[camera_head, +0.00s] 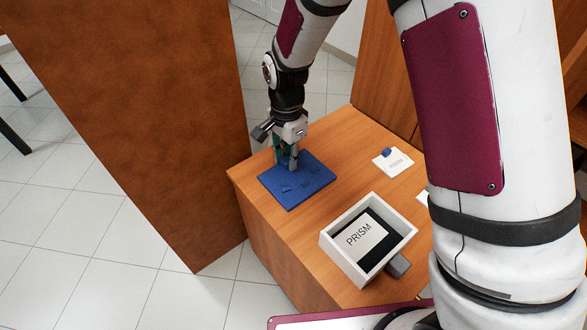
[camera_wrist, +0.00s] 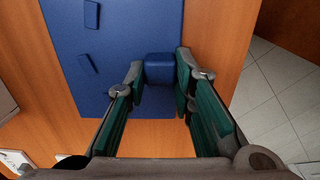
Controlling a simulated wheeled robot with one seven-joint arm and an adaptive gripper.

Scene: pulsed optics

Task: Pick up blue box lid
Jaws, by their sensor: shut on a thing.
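The blue box lid (camera_head: 304,188) is a flat blue panel lying at the far left part of the wooden cabinet top. It fills the upper middle of the wrist view (camera_wrist: 120,60), with small raised blue tabs on its face. My gripper (camera_head: 289,160) is over the lid's far edge, pointing down. In the wrist view its green-padded fingers (camera_wrist: 160,75) are shut on a small blue block-like knob (camera_wrist: 159,67) near the lid's edge. Whether the lid is lifted off the top cannot be told.
A white open box with a dark inside and a PRISM label (camera_head: 366,235) stands at the near right of the wooden top (camera_head: 285,242). A white card with a blue piece (camera_head: 393,162) lies at the back right. A tall brown panel (camera_head: 130,110) stands close on the left.

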